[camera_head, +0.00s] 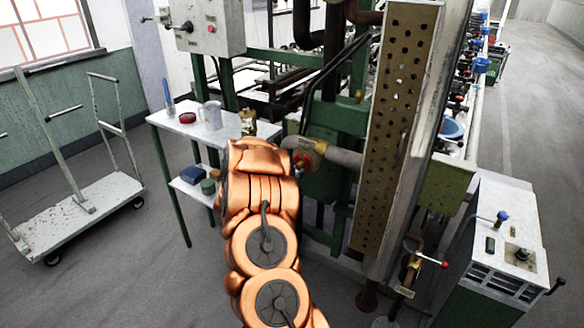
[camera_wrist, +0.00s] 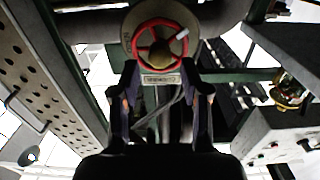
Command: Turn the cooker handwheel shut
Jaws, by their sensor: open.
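The handwheel (camera_wrist: 137,42) is a red spoked ring with a brassy hub on a round pale flange. It faces me at the top centre of the wrist view, with a pale marker or knob at its upper right rim. A small label plate (camera_wrist: 161,79) sits just below it. In the head view the handwheel (camera_head: 302,160) shows partly, at the end of a grey pipe beside my orange arm. My gripper (camera_wrist: 160,70) is open and empty. Its two dark fingers point toward the wheel's lower edge, and I cannot tell whether they touch it. The gripper is hidden behind my arm in the head view.
A perforated panel (camera_head: 398,120) stands right of the wheel, on the green frame. A small table (camera_head: 160,118) with cups and tins stands at left, near a cart (camera_head: 75,215). A white-topped cabinet (camera_head: 500,225) and a red-handled valve (camera_head: 432,259) are at right.

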